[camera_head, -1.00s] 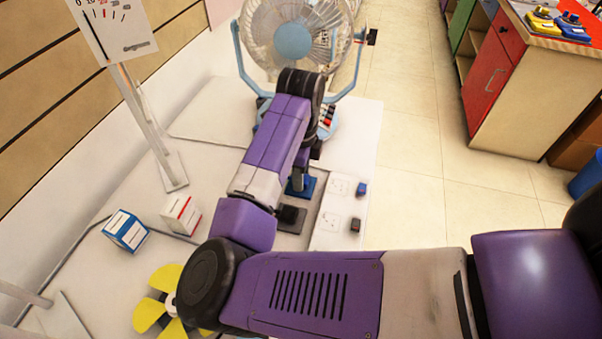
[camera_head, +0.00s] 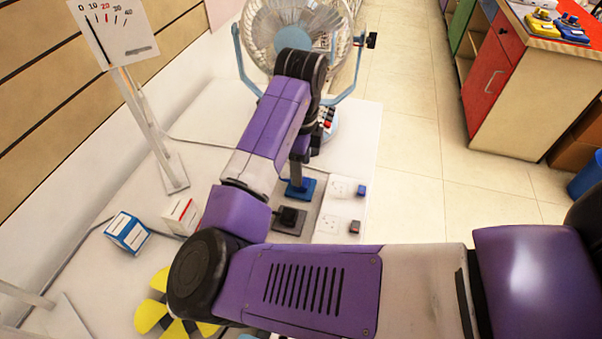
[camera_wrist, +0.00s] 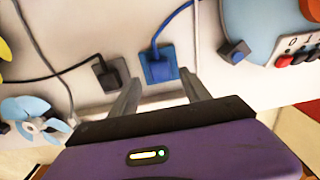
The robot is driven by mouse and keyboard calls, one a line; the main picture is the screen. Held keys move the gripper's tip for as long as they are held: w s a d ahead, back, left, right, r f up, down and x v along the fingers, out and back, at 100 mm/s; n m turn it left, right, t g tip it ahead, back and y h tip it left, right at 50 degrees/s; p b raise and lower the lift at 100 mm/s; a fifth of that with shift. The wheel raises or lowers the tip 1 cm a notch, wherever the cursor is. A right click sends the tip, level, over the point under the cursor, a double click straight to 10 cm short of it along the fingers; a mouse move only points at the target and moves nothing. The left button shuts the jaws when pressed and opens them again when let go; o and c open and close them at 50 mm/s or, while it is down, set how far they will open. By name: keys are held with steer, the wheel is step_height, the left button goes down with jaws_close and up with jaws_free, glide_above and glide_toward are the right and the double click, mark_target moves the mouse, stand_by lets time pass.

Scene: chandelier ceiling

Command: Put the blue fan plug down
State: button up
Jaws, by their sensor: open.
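The blue fan plug (camera_wrist: 160,67) sits on a blue square pad (camera_wrist: 172,75) on the white bench, with its blue cable leading up and right in the wrist view. In the head view the blue pad (camera_head: 306,188) shows below my wrist, partly covered by my arm. My gripper (camera_wrist: 161,80) is open. Its two fingers point toward the blue plug, one to each side in the wrist view, and nothing is held between them. The plug looks clear of the fingers. The light-blue desk fan (camera_head: 290,28) stands behind, partly hidden by my arm.
A black plug (camera_wrist: 107,73) on a dark pad (camera_head: 284,228) is beside the blue one. White sockets (camera_head: 341,188) with small switches are to the right. A gauge stand (camera_head: 150,125), two small boxes (camera_head: 127,232) and a yellow propeller (camera_head: 152,312) are leftward.

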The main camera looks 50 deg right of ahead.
step_height(320, 180, up, 8)
steer(key=shift+r, duration=0.25)
